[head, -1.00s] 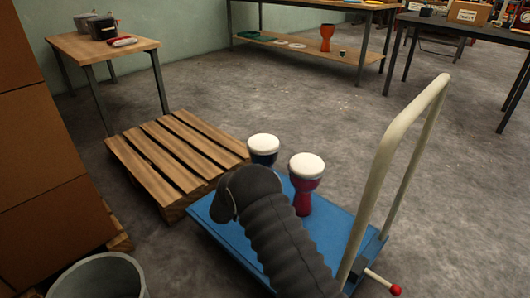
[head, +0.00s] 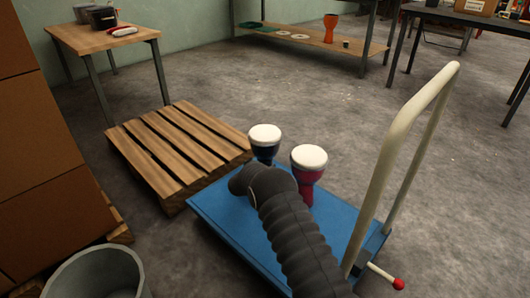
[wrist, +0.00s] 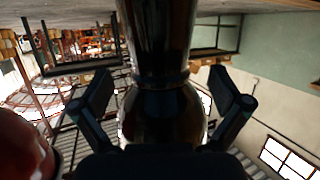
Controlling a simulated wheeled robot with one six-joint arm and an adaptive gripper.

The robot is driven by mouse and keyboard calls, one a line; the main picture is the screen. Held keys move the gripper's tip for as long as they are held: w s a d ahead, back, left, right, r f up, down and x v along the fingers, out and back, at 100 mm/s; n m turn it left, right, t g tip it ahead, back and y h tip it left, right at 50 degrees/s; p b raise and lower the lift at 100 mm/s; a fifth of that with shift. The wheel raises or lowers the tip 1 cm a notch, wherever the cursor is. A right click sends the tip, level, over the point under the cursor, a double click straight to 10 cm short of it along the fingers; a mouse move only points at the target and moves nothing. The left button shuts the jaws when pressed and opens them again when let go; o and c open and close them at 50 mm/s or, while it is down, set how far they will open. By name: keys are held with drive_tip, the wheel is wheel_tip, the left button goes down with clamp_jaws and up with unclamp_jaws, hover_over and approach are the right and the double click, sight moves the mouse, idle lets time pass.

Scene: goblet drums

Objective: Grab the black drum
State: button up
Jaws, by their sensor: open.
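The black drum (head: 265,150) has a white top and a dark body. It stands upright on the blue cart, behind and left of a red drum (head: 305,193) with a white top. My arm covers part of both lower bodies in the head view. In the wrist view the black drum's dark, glossy body (wrist: 160,112) fills the middle, between the two fingers of my gripper (wrist: 160,76). The gripper is open, with a finger on each side and visible gaps beside the drum's waist. A red body, likely the red drum (wrist: 22,148), shows at the lower left.
The blue cart (head: 232,220) has a cream handle (head: 385,160) at its right. A wooden pallet (head: 180,150) lies left of it. Cardboard boxes (head: 40,150) and a grey bucket (head: 98,275) stand at the left. Open floor (head: 470,200) lies at the right.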

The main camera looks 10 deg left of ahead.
drive_tip(key=shift+x, duration=1.45)
drive_tip(key=c, duration=1.8)
drive_tip(key=shift+r, duration=0.15)
drive_tip(key=shift+c, duration=0.4)
